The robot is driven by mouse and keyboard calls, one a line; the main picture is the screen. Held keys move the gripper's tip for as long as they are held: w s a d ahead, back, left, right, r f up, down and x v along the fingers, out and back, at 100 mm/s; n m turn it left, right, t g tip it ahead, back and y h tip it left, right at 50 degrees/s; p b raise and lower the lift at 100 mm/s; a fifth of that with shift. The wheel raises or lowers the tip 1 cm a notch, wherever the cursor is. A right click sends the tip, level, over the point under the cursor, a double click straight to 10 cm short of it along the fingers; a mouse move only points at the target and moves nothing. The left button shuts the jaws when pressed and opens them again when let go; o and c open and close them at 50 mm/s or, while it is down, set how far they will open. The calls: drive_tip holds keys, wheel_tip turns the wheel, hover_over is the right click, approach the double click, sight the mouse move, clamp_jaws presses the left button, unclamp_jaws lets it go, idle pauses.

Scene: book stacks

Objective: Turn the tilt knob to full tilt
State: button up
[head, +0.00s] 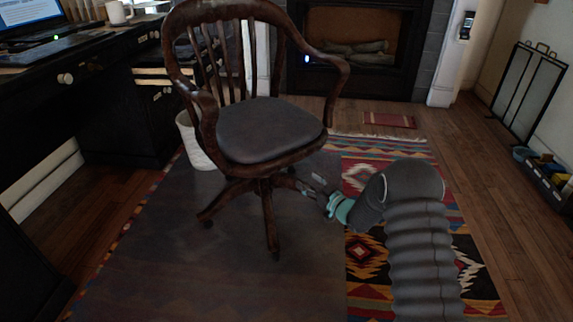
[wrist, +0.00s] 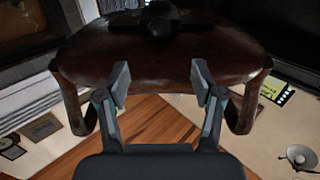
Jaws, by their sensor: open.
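The wooden swivel chair (head: 262,130) stands on the rug with a dark cushioned seat. My gripper (head: 314,188) is low at the right of its base, just below the seat. In the wrist view my gripper (wrist: 161,82) is open, with nothing between its two fingers. Beyond the fingertips, the brown underside of the chair (wrist: 160,55) fills the upper middle. A dark rounded part, possibly the tilt knob (wrist: 160,27), sits on a black mechanism at the top, apart from the fingers. Its setting cannot be read. In the head view I cannot make out the knob.
The chair's legs (head: 269,228) spread close to my gripper on the left. A dark desk (head: 110,120) and a white bin (head: 196,143) are at the left. A fireplace (head: 356,50) is behind. The wooden floor (head: 480,190) at the right is mostly clear.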

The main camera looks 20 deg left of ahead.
drive_tip(key=x, duration=1.3)
drive_tip(key=shift+b, duration=0.45)
drive_tip(key=shift+r, duration=0.1)
drive_tip(key=shift+d, duration=0.1)
drive_tip(key=c, duration=1.1)
